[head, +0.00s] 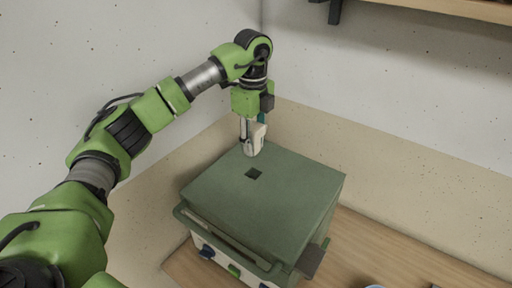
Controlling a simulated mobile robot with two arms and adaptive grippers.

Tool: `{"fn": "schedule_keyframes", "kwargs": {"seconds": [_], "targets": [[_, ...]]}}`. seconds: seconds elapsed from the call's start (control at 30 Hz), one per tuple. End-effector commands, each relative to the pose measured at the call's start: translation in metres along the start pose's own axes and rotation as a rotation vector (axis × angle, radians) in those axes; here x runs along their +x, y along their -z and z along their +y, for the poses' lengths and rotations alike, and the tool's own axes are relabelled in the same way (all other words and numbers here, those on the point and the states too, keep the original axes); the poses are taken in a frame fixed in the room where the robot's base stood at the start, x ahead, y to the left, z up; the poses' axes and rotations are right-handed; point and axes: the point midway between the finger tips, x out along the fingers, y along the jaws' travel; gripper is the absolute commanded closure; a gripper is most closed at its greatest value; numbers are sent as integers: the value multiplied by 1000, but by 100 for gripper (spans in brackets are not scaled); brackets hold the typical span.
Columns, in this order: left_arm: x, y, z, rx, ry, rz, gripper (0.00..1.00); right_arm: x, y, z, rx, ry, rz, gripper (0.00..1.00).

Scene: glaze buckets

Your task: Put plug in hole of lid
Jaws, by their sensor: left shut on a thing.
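A box with a flat green lid (302,180) stands on the wooden table. The hole (254,173) is a small dark square in the lid, left of its middle. My left gripper (252,150) points down over the lid's far left edge, behind the hole in the picture. It is shut on a small pale piece, which seems to be the plug (257,136); the fingers hide part of it. I cannot tell whether the piece touches the lid. The plug is apart from the hole. My right gripper is out of view.
The box has a green handle bar (228,240) along its front and a dark flat piece (313,260) at its right side. Walls rise behind and left. A wooden shelf (470,8) hangs at top right.

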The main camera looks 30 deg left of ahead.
Motion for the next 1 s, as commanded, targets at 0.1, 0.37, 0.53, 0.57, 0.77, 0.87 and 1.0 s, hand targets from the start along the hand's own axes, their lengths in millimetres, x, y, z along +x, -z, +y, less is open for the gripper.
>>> {"fn": "schedule_keyframes", "kwargs": {"seconds": [0.1,0.37,0.53,0.57,0.77,0.87,1.0], "targets": [[2,-1,0,-18,0,1,94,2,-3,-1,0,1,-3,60],[19,0,0,-16,-1,1,94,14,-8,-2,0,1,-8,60],[36,0,0,-15,-1,1,94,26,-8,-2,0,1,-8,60],[39,0,0,-15,-1,1,94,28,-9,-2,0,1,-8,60],[59,0,0,-14,-1,1,94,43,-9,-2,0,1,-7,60],[69,0,0,-14,-1,1,94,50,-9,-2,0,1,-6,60],[68,0,0,-14,-1,1,94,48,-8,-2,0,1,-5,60]]}}
